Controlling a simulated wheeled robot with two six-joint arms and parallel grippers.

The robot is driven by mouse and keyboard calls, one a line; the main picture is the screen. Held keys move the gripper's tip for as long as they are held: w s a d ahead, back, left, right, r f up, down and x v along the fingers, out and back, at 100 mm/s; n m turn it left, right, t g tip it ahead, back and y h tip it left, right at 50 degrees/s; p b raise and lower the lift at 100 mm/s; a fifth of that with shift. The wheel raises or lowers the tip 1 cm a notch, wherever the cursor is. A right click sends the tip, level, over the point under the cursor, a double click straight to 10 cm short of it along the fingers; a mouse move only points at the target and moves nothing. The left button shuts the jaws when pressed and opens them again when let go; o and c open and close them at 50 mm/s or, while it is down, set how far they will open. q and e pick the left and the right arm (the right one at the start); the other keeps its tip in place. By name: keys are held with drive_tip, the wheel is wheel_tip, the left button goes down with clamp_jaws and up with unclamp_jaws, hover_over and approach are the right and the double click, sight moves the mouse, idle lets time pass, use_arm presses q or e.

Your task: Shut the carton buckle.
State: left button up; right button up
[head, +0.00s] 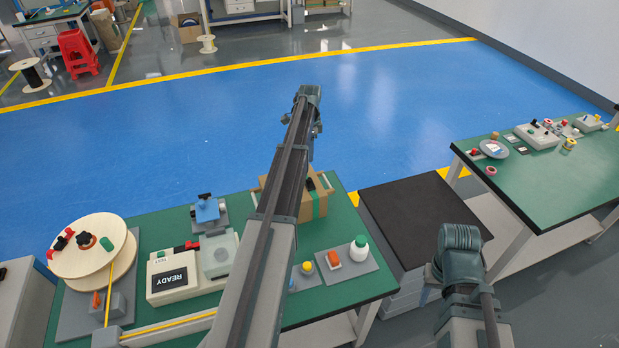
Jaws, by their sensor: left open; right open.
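A brown carton (307,209) with a green band stands at the back right of the green workbench, partly hidden behind my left arm. A small dark part (310,184) shows on its top beside the arm; it may be the buckle, but whether it is open or shut I cannot tell. My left arm runs up across the middle of the picture and passes in front of the carton. My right arm is low on the right, apart from the carton.
A black-topped stand (415,212) is right of the bench. A second green table (560,175) is further right.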

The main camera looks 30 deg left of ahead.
sight(310, 179)
use_arm(q)
wheel_tip(310, 179, down, 13)
drive_tip(key=b, duration=1.2)
drive_tip(key=shift+w+f+b, duration=0.1)
drive_tip(key=shift+w+b, duration=0.05)
drive_tip(key=shift+b, duration=0.2)
